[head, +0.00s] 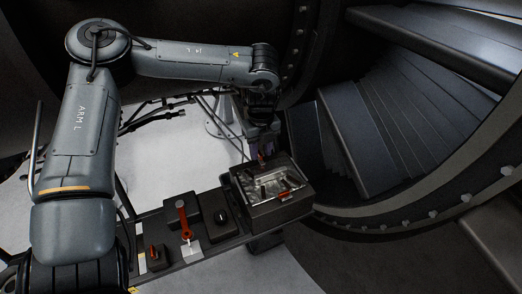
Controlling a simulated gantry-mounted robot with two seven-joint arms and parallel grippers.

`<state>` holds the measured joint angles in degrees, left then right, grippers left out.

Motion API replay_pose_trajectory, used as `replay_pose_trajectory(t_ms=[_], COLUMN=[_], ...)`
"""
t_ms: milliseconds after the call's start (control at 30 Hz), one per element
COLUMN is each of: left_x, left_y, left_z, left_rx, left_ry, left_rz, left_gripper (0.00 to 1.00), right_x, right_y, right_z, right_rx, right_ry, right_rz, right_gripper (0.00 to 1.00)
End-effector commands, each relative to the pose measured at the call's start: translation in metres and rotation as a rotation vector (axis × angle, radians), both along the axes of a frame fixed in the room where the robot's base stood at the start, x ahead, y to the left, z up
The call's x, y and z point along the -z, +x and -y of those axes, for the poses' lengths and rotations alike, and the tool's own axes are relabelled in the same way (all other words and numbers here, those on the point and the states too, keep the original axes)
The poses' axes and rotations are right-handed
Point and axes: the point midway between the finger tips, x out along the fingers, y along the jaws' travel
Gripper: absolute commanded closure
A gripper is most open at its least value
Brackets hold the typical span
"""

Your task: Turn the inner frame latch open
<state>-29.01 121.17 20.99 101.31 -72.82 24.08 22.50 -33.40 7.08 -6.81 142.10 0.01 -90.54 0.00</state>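An open-topped dark box (278,213) with a shiny inside stands at the right end of a narrow black panel. Small red and dark latch-like parts show in it, one red part (284,195) near its right front side. Another red part (262,158) shows at its back edge, just below my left gripper (262,148). I cannot tell which of these is the inner frame latch. My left gripper points down at the back of the box. Its fingers are small and dark, so I cannot tell whether they are open or touching the red part. My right gripper is out of view.
On the panel left of the box are a red lever (182,216), a black knob block (220,216) and a small block with a red handle (154,256). A large bladed engine ring (390,120) rises close on the right. Pale floor lies behind the panel.

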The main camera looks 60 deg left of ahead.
Motion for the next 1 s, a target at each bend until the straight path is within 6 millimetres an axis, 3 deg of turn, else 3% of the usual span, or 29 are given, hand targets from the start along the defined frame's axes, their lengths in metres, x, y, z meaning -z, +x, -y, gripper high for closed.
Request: replay_pose_trajectory(t_ms=[467,700,1000], left_x=[0.0116,0.0114,0.0112], left_y=[-0.0002,-0.0002,-0.0002], left_z=[0.0001,0.0001,0.0], left_rx=[0.0,0.0,0.006], left_ry=[0.0,0.001,0.001], left_rz=[0.0,0.0,0.0], left_gripper=[0.65,1.0,1.0], right_x=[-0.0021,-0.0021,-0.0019], right_y=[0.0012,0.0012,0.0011], right_z=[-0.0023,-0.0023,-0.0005], right_rx=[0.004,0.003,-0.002], right_ry=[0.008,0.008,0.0], right_rz=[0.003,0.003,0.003], right_gripper=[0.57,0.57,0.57])
